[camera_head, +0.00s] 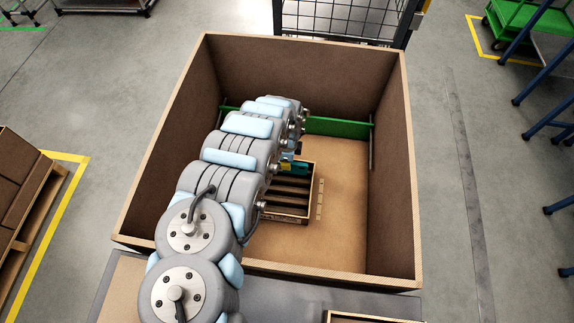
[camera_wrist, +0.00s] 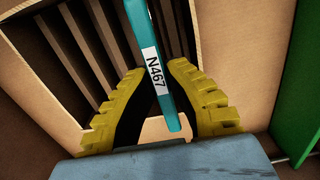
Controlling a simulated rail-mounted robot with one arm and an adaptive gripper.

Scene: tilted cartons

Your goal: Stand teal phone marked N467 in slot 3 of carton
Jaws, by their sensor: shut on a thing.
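The teal phone (camera_wrist: 168,108) has a white label reading N467 and sits between the yellow finger pads of my gripper (camera_wrist: 158,72) in the wrist view. My gripper is shut on it. The slotted carton (camera_wrist: 197,40) lies beyond the fingertips, with the phone's far end reaching over its divided opening. I cannot tell whether that end is inside a slot. In the head view, the carton (camera_head: 313,180) shows right of my arm, with a bit of the teal phone (camera_head: 301,166) at its far end. My arm hides much of the gripper and part of the carton.
The carton sits inside a large brown walled bin (camera_head: 392,200). A green bar (camera_head: 340,128) spans the bin beyond the carton. The bin floor (camera_head: 345,190) is clear to the carton's right, except for a pale slotted strip (camera_head: 320,199) beside it.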

